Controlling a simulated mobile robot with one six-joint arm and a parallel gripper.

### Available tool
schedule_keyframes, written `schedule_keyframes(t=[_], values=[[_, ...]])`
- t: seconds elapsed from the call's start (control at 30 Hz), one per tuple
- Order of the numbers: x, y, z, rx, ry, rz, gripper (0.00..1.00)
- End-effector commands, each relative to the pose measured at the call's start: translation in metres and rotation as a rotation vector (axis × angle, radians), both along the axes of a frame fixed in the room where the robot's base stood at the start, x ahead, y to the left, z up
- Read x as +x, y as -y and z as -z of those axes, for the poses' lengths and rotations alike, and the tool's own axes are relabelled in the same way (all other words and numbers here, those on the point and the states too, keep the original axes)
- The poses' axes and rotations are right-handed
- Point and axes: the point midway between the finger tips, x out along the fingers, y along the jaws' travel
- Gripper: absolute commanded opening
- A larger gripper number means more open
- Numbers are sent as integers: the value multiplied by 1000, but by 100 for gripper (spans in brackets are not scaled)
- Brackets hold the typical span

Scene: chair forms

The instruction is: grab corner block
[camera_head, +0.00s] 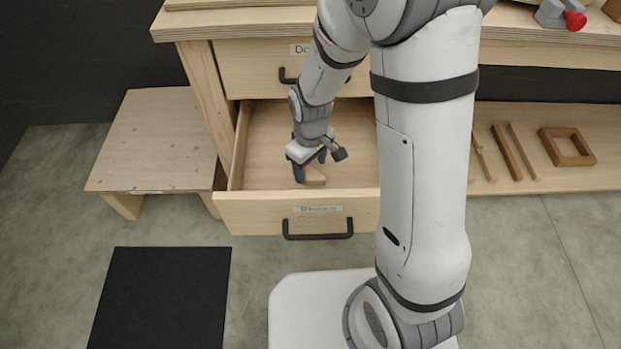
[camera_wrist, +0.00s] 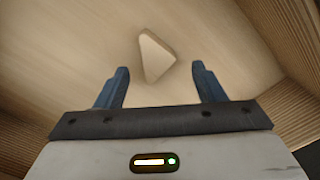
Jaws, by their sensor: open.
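The corner block is a small pale wooden triangular piece (camera_wrist: 155,58) lying on the floor of the open drawer. In the head view the block (camera_head: 315,178) shows just beside my gripper's fingers, partly hidden by them. My gripper (camera_wrist: 160,84) is open, with its two blue fingers apart and nothing between them. In the wrist view the block lies beyond the fingertips, roughly centred between them. In the head view my gripper (camera_head: 310,167) is inside the drawer, low over its floor. Whether the fingers touch the drawer floor cannot be told.
The lower drawer (camera_head: 255,213) is pulled out, its walls surrounding my gripper; a closed drawer (camera_head: 262,75) sits above. A low wooden stool (camera_head: 150,150) stands left. A lower shelf (camera_head: 590,180) at right holds wooden strips (camera_head: 505,152) and a square frame (camera_head: 566,147). A black mat (camera_head: 160,298) lies front left.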

Motion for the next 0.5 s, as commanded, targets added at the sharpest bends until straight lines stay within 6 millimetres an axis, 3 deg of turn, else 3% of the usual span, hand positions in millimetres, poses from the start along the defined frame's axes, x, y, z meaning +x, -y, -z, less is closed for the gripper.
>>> schedule_keyframes(t=[0.03,0.17,0.4,0.5], values=[[-2,3,14,-1,-3,2,63],[-2,3,30,-1,-3,0,63],[-2,2,31,0,0,-1,63],[-2,2,31,0,0,-1,55]])
